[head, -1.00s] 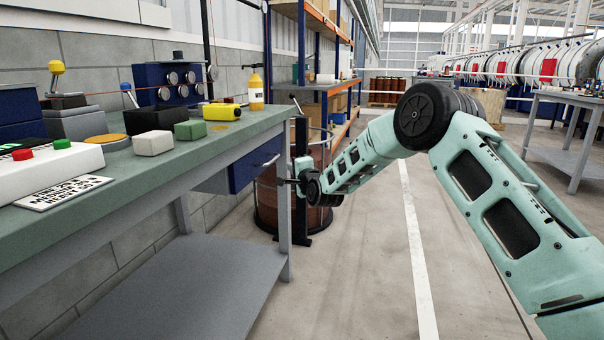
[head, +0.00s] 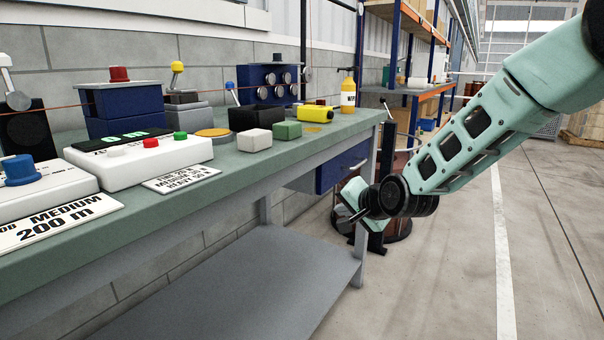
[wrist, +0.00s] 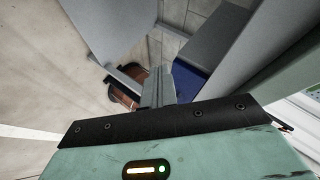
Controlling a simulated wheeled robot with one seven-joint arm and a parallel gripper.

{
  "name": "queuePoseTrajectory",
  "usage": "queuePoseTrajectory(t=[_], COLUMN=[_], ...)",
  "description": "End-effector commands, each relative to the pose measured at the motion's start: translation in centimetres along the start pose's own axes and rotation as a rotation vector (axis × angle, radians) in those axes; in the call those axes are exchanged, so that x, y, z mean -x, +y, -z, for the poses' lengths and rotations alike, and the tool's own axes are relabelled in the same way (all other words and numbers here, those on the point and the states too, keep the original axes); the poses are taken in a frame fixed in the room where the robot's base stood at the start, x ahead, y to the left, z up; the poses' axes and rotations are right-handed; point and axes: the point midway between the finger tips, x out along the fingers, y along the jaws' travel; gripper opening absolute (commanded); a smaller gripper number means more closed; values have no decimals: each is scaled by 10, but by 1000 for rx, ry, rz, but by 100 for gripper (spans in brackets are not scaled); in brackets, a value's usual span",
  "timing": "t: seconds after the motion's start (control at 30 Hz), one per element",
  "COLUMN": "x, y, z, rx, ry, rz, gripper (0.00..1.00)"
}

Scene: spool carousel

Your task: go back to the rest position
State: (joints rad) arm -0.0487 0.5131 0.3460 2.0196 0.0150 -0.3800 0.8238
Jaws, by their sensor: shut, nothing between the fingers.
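My gripper (head: 343,217) hangs at the end of my pale green arm, in front of the bench's right end in the head view. It appears lower than the blue drawer (head: 342,168) and apart from the bench. In the wrist view my gripper's pale green body and dark edge fill the bottom, above floor and grey bench parts.
The green-topped workbench (head: 230,160) carries control boxes, a yellow bottle (head: 348,92) and several small blocks. Its grey lower shelf (head: 240,290) is bare. A brown drum (head: 398,215) stands behind my gripper. Shelving (head: 415,90) is beyond. Open floor lies to the right.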

Motion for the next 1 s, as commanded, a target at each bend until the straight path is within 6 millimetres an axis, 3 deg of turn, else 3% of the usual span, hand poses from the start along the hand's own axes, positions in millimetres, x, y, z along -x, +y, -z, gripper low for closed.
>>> queuePoseTrajectory(t=[0.03, 0.2, 0.3, 0.4, 0.6, 0.73, 0.8, 1.0], x=[22, 104, 156, 202, 279, 324, 331, 353], y=[-5, 11, 30, 52, 91, 113, 93, 62], z=[-31, -123, -164, -192, -226, -236, -225, -206], rx=[99, 445, 632, 785, 1015, 1135, 1121, 1118], ry=[-77, -357, -514, -651, -875, -1005, -996, -994], rz=[-42, -187, -250, -296, -353, -378, -377, -377], gripper=[0, 0, 0, 0, 0, 0, 0, 0])
